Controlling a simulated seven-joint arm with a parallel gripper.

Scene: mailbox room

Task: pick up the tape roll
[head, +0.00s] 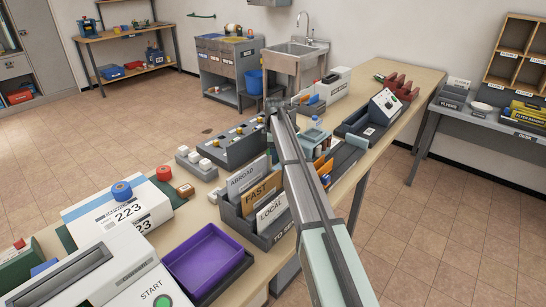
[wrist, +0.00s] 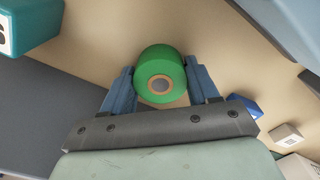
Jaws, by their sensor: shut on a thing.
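The tape roll (wrist: 171,66) is green with a tan core and a grey centre. In the wrist view it sits between the two blue fingers of my gripper (wrist: 160,77), with one finger against each side. My gripper is shut on it. In the head view my gripper (head: 278,103) is at the far end of my arm, over the long wooden table (head: 405,88). The roll cannot be made out there. I cannot tell its exact height above the table.
A dark grey tray of small items (head: 232,147) lies left of my gripper. A file holder with ABROAD, FAST and LOCAL cards (head: 262,195) stands nearer. A purple tray (head: 205,258) is in front. A teal block (wrist: 25,25) and a blue block (wrist: 245,106) show in the wrist view.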

